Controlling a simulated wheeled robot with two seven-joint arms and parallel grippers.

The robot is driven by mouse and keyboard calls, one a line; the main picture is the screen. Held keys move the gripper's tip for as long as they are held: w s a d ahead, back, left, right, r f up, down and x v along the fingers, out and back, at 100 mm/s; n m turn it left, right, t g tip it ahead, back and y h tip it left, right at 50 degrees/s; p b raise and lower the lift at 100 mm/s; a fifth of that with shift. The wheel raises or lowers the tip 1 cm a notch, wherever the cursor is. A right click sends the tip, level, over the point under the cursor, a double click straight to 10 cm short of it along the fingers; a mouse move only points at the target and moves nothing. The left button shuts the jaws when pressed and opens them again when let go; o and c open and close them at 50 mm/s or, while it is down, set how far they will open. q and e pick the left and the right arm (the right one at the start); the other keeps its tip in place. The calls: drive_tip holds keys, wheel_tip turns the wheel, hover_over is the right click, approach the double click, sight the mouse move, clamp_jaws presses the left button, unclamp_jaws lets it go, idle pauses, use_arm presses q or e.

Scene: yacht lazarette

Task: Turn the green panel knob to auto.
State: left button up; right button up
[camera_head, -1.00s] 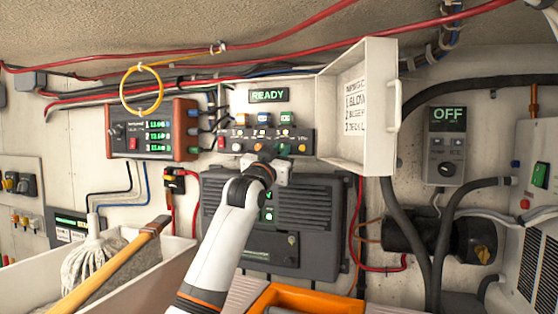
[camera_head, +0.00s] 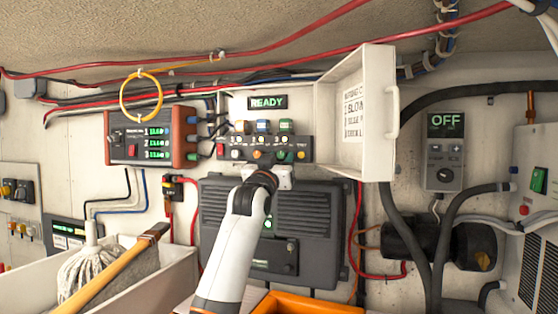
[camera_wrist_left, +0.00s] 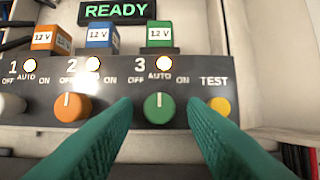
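The green knob (camera_wrist_left: 158,107) is the right one of the knob row on the dark panel (camera_wrist_left: 205,74), under the number 3. Its white mark points straight up, towards the AUTO label above it. My left gripper (camera_wrist_left: 159,104) is open, with one teal finger on each side of the knob. The fingers look apart from the knob; how far they reach along it I cannot tell. In the head view the left gripper (camera_head: 282,166) is at the panel's lower edge and hides part of it. My right gripper is not in view.
An orange knob (camera_wrist_left: 72,107) is left of the green one and a yellow TEST button (camera_wrist_left: 220,107) is close by the right finger. The open white cover (camera_head: 380,110) stands out right of the panel. A READY display (camera_head: 268,102) is above.

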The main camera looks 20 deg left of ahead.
use_arm(q)
drive_tip(key=shift+s, duration=0.1)
drive_tip(key=b+v, duration=0.5)
drive_tip(key=v, duration=0.6)
drive_tip(key=shift+s+f+b, duration=0.2)
drive_tip(key=shift+s+b, duration=0.15)
